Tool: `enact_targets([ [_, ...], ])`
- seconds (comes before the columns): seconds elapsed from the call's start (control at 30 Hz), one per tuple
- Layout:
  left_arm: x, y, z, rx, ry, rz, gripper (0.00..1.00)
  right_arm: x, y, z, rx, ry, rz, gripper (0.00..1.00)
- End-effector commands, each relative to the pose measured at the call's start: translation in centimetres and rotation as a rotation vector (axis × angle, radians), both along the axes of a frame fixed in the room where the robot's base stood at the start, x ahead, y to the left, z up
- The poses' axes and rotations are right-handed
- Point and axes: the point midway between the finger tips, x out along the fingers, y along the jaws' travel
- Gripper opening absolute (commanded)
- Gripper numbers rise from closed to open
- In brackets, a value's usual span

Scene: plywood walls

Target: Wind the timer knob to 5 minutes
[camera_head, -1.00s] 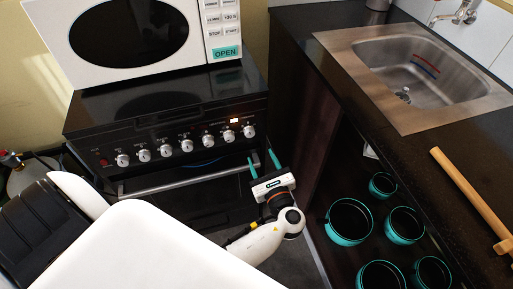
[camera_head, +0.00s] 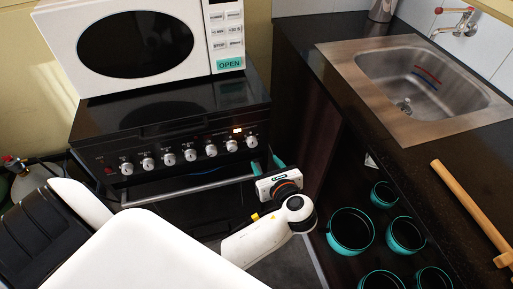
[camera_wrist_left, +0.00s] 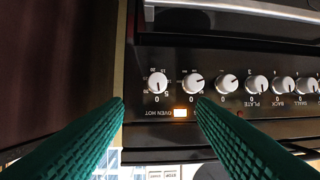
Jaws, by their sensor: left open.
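The timer knob (camera_head: 251,141) is the white knob at the right end of the oven's control panel. In the left wrist view, which is upside down, it is the leftmost knob (camera_wrist_left: 158,82), with numbers around it. My left gripper (camera_head: 268,165) is open and empty in front of the panel, just below that knob. In the wrist view its two green fingers (camera_wrist_left: 160,102) stand on either side of the timer knob's position, apart from it. The right fingertip appears near the second knob (camera_wrist_left: 193,82). My right gripper is not in view.
Several more white knobs line the panel (camera_head: 190,155), with a lit orange lamp (camera_head: 237,130) above them. The oven handle (camera_head: 185,190) runs below. A microwave (camera_head: 215,60) stands on top. To the right are a dark counter with a sink (camera_head: 420,85) and shelved teal-rimmed pots (camera_head: 350,231).

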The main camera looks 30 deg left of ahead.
Motion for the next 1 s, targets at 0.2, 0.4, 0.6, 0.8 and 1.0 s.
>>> enact_targets([
  [0.2,0.6,0.5,0.0,-0.020,0.060,-0.032,0.52,0.0,0.0,0.0,0.000,0.000,0.000,0.41],
  [0.4,2.7,3.2,-1.5,-0.018,0.058,-0.030,0.52,0.0,0.0,-0.3,0.000,0.000,0.000,0.41],
  [0.6,4.9,6.1,-2.9,-0.019,0.056,-0.030,0.52,0.0,0.0,-0.7,0.000,0.000,0.000,0.41],
  [0.8,6.3,7.9,-3.9,-0.022,0.056,-0.031,0.52,0.0,0.0,-0.9,0.000,0.000,0.000,0.41],
  [1.0,6.8,8.5,-4.2,-0.021,0.057,-0.031,0.52,0.0,0.0,-0.9,0.000,0.000,0.000,0.41],
])
